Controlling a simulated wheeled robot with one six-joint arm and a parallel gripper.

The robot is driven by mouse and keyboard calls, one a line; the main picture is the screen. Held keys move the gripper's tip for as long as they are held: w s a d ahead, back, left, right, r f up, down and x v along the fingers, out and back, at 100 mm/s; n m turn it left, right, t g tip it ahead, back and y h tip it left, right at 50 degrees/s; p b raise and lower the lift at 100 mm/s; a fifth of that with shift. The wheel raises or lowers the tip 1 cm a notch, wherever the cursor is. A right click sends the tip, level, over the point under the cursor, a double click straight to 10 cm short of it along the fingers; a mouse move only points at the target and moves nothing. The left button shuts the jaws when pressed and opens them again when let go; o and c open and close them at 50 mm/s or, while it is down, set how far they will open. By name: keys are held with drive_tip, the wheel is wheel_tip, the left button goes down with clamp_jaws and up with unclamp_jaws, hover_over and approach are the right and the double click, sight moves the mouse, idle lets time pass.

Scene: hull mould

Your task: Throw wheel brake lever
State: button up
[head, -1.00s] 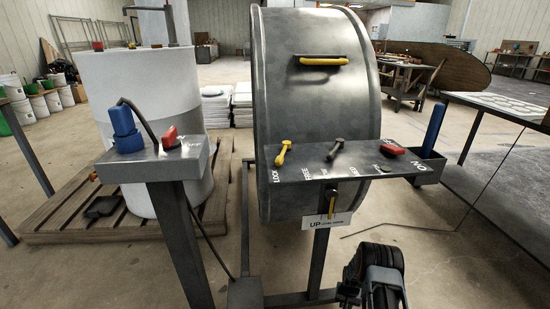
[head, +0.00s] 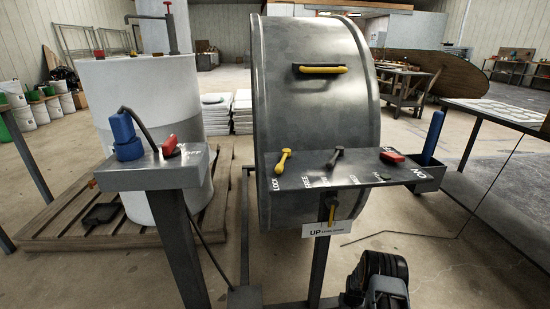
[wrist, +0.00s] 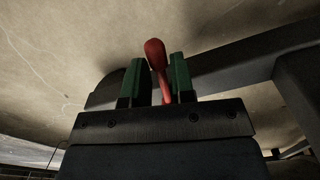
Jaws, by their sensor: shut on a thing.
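My gripper (wrist: 158,62) shows in the wrist view with its two green fingers on either side of a red handle (wrist: 154,50) with a rounded end, and it is shut on it. The handle's lower part is hidden by the gripper body. In the head view a grey panel (head: 355,178) carries a yellow lever (head: 282,161) beside the word LOCK, a dark lever (head: 334,158) and a red-tipped lever (head: 392,156). I cannot tell which is the brake lever.
A large grey drum (head: 315,110) with a yellow handle (head: 322,69) stands behind the panel. At left, a post (head: 150,176) carries a blue plug and a red switch. A white cylinder (head: 145,95) stands on a pallet. Floor on the right is partly clear.

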drive_tip(key=shift+s+d, duration=0.1)
drive_tip(key=shift+s, duration=0.1)
drive_tip(key=shift+d+n, duration=0.3)
drive_tip(key=shift+n, duration=0.3)
drive_tip(key=shift+s+f, duration=0.1)
drive_tip(key=shift+d+n, duration=0.3)
drive_tip(key=shift+n, duration=0.2)
drive_tip(key=shift+d, duration=0.1)
drive_tip(key=shift+d+n, duration=0.2)
drive_tip(key=shift+n, duration=0.3)
